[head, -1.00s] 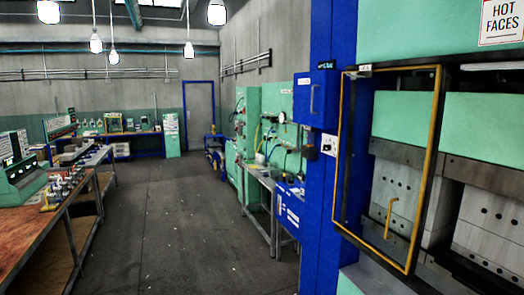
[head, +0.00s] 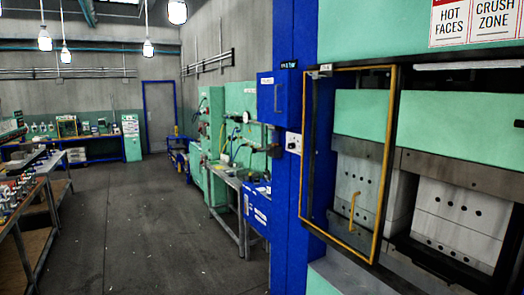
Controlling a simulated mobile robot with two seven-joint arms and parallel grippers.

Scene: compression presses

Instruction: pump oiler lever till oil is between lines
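The oiler, its lever and its oil level lines cannot be made out in the head view. The near press (head: 455,128) stands at the right, with green and grey blocks. A yellow-edged guard frame (head: 389,165) with a yellow handle (head: 352,212) stands across its left part. A blue cabinet (head: 266,110) with a label is on the press's left side. Neither of my grippers is in view.
A walkway (head: 140,225) runs clear down the middle to a grey door (head: 160,115). Benches with parts (head: 35,190) line the left. A grey metal table (head: 226,183) and green machines (head: 212,130) stand along the right wall.

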